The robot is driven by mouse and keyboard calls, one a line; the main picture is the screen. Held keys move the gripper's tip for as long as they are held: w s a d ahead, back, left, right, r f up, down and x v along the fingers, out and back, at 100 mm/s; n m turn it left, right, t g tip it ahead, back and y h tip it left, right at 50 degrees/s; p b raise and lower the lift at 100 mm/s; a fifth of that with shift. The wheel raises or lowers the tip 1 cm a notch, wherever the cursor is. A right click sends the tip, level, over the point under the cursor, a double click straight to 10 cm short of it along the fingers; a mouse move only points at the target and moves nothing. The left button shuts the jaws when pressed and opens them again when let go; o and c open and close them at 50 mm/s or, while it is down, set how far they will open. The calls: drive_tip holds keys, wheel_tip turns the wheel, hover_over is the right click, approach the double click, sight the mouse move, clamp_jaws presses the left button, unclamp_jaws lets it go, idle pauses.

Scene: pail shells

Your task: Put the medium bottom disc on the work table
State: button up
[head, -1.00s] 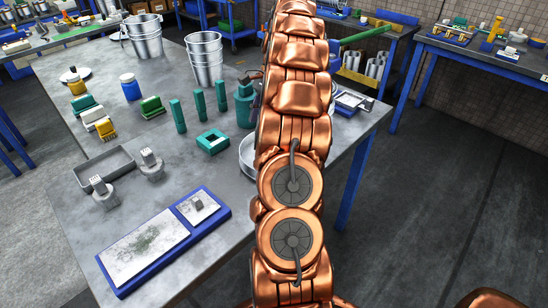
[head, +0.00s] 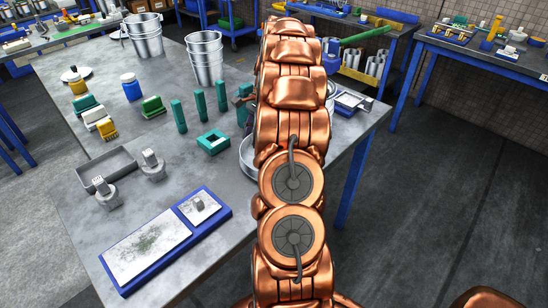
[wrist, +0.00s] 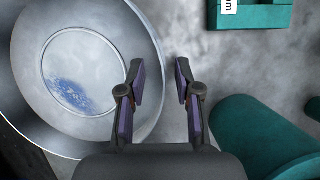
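In the wrist view a round grey metal piece (wrist: 22,95) lies at the left. A paler flat round centre (wrist: 95,70) with a blue speckled patch shows inside its rim. I cannot tell whether this is the medium bottom disc or a dish holding it. My gripper (wrist: 158,78) is open, its two dark fingers apart, with the right edge of the round piece showing between them. Nothing is clearly gripped. In the head view a shallow round metal piece (head: 246,160) shows on the work table (head: 205,170), partly hidden by my arm. My gripper is hidden there.
A teal block (wrist: 255,12) with a partly cut-off label and a teal cylinder (wrist: 255,135) lie right of my gripper. Teal posts (head: 178,116), a square teal frame (head: 213,142), metal pails (head: 205,60), a grey tray (head: 106,165) and a blue-framed board (head: 145,245) stand on the table.

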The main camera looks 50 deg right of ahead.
drive_tip(key=shift+c, duration=0.3)
clamp_jaws()
drive_tip(key=shift+r, duration=0.15)
